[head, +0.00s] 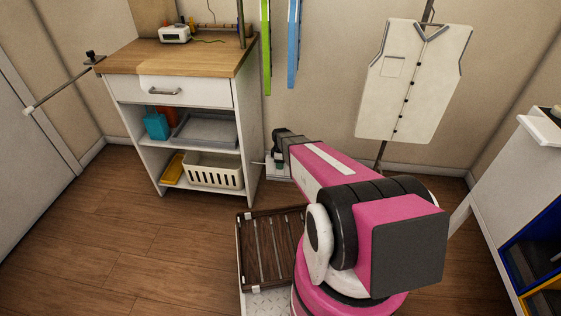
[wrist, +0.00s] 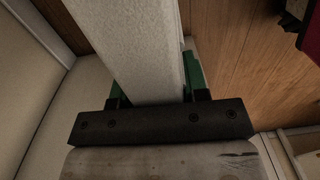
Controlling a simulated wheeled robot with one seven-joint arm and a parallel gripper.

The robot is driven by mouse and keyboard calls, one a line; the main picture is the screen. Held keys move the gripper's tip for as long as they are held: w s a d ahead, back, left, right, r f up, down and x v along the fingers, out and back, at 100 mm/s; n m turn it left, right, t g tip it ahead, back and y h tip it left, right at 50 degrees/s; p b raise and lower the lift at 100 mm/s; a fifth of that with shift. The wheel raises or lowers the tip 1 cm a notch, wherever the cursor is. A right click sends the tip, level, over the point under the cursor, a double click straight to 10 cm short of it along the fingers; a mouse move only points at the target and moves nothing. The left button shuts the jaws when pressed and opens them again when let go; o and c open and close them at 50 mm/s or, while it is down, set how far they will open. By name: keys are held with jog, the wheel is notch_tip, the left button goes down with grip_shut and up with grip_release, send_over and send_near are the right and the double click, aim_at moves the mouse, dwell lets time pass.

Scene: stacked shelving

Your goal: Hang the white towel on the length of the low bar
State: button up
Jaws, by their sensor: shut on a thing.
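My gripper (wrist: 153,97) is shut on the white towel (wrist: 135,45), which shows in the wrist view as a pale textured strip between the green fingers. In the head view, my gripper (head: 279,166) is at the far end of my pink arm, low in front of the back wall and right of the white cabinet; the towel is hard to make out there. A thin metal bar (head: 60,87) sticks out to the left from the cabinet's worktop, well left of my gripper. I cannot tell whether it is the low bar.
The white cabinet (head: 246,122) holds a grey tray (head: 205,131) and a cream basket (head: 213,171). Green (head: 266,48) and blue (head: 294,45) strips hang on the back wall. A white vest (head: 413,82) hangs on a stand at right. The wooden floor at left is clear.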

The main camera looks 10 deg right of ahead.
jog(key=shift+f, duration=1.6)
jog(key=shift+f, duration=0.4)
jog(key=o, duration=1.1)
jog(key=shift+r, duration=3)
jog(key=o, duration=0.5)
